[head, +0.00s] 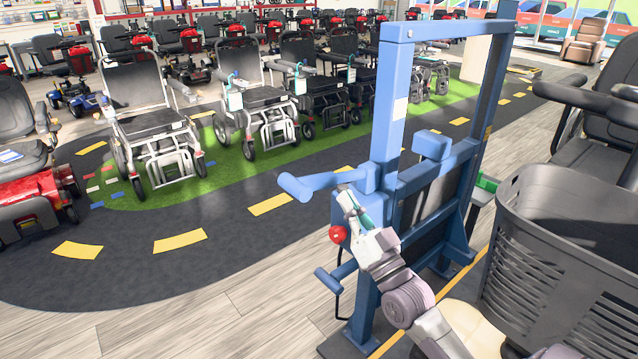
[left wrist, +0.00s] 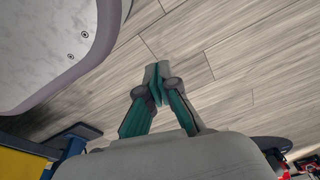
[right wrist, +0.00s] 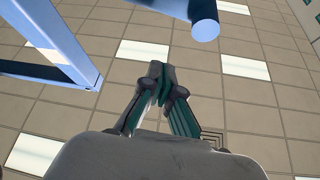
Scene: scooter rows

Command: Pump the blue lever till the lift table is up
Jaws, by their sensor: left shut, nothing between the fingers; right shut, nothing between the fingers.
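The blue lever (head: 305,187) sticks out to the left from a tall blue frame (head: 392,110). Its end also shows at the top of the right wrist view (right wrist: 204,22). My right gripper (head: 346,198) is shut and empty, pointing up just below the lever. In the right wrist view its fingertips (right wrist: 157,75) look apart from the lever's end. My left gripper (left wrist: 155,78) is shut and empty over bare floor; it is outside the head view. I cannot tell which part of the blue frame is the lift table.
A red knob (head: 337,234) and a lower blue bar (head: 334,279) sit on the frame, close to my right arm. A dark basket (head: 560,250) stands at the right. Wheelchairs (head: 155,125) line the green strip behind. The floor at the front left is clear.

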